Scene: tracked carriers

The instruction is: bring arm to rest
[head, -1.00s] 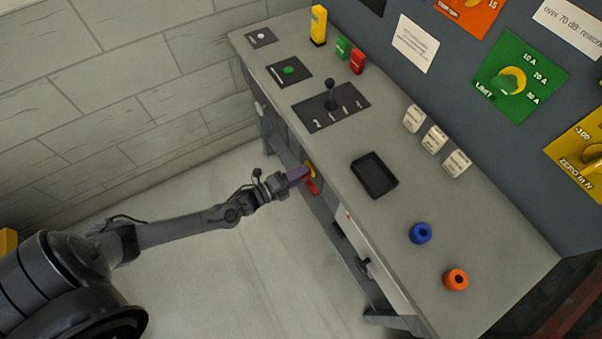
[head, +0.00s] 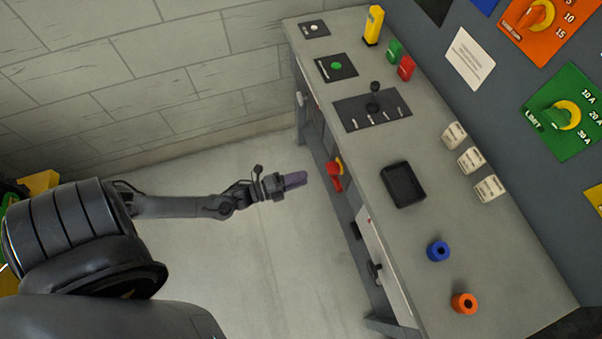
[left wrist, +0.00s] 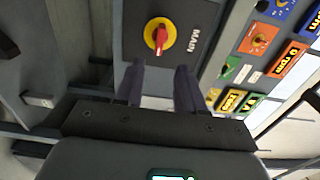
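My left gripper (head: 296,180) is in front of the bench with its dark purple fingers pointing at the bench front. In the left wrist view its two fingers (left wrist: 158,88) stand apart with nothing between them. The red rotary handle (head: 335,183) on its yellow disc is on the bench front, a short gap beyond the fingertips. In the left wrist view the red handle (left wrist: 160,37) shows on a dark panel marked MAIN. My right gripper is in neither view.
The grey bench (head: 420,225) carries a black tray (head: 403,184), a blue ring (head: 438,251), an orange ring (head: 464,303) and a lever panel (head: 372,110). A block wall (head: 150,80) stands behind. The floor (head: 270,260) around the left forearm looks clear.

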